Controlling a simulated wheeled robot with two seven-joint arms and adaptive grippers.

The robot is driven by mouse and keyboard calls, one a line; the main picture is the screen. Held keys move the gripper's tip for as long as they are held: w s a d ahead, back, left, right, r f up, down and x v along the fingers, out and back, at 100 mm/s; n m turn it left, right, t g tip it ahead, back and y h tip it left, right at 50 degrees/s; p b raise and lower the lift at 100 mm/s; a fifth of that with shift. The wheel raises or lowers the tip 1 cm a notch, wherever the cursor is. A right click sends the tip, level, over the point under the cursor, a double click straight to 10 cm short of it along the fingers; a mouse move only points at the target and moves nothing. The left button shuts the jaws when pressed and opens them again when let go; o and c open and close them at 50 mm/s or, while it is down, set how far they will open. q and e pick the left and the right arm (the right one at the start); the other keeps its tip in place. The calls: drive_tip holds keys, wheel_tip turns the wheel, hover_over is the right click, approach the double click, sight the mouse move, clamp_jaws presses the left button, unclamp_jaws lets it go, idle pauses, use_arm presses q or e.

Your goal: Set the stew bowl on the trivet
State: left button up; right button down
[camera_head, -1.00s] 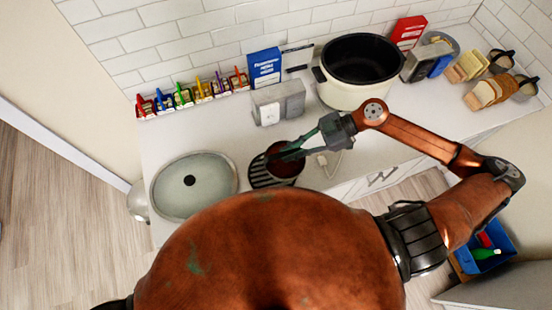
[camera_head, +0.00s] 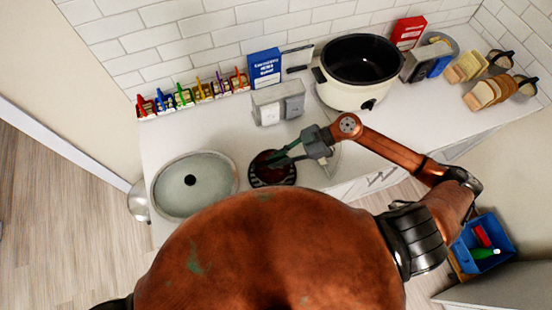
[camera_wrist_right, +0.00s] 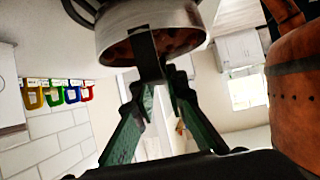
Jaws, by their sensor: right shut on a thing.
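The stew bowl (camera_head: 267,164), with dark reddish-brown contents, is over the black slatted trivet (camera_head: 272,184) in the head view. The trivet's edge shows around the bowl; I cannot tell whether the bowl touches it. My right gripper (camera_head: 284,159), with green fingers, comes from the right and is shut on the bowl. In the right wrist view the gripper (camera_wrist_right: 152,82) holds the bowl (camera_wrist_right: 150,22), which is grey and brown there, by a dark part between the fingertips. My left gripper is not in view.
A round sink (camera_head: 208,186) lies left of the trivet. Behind are a toaster (camera_head: 279,104), a blue box (camera_head: 264,68) and a large pot (camera_head: 345,93). Bread slices (camera_head: 486,94) stand at the right. Some counter between trivet and pot is clear.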

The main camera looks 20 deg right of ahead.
drive_tip(key=shift+f, duration=0.1)
drive_tip(key=c, duration=1.9)
unclamp_jaws()
drive_tip(key=shift+c, duration=0.2)
drive_tip(key=b+v, duration=0.1)
drive_tip(key=v, duration=1.1)
drive_tip(key=shift+s, duration=0.15)
